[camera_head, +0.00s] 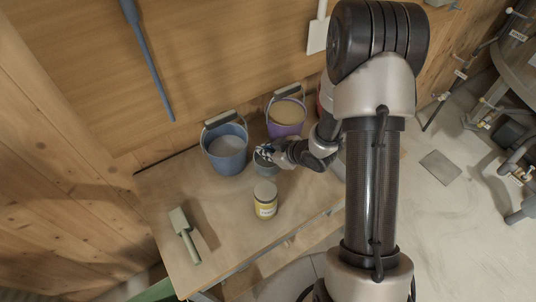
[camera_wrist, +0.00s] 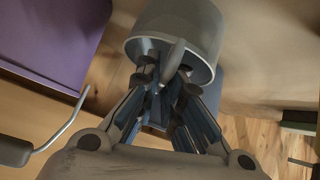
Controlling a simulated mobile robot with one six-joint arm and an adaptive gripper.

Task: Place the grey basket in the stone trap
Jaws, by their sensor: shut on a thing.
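The grey basket (camera_head: 264,168) is a small round container on the wooden table, in front of the blue and purple buckets. In the wrist view the basket (camera_wrist: 180,25) hangs tilted in the picture, with a curved grip on its side. My gripper (camera_head: 268,152) reaches in from the right at its upper edge. In the wrist view my gripper's fingers (camera_wrist: 168,82) are shut on that grip. Whether the basket's bottom touches the table is hard to tell. I cannot make out the stone trap for certain.
A blue bucket (camera_head: 226,150) and a purple bucket (camera_head: 287,118) stand close behind. A yellow-labelled jar (camera_head: 265,200) stands in front, and a scoop (camera_head: 184,233) lies at the left. Pipes and metal machinery (camera_head: 500,95) are at the far right, across open floor.

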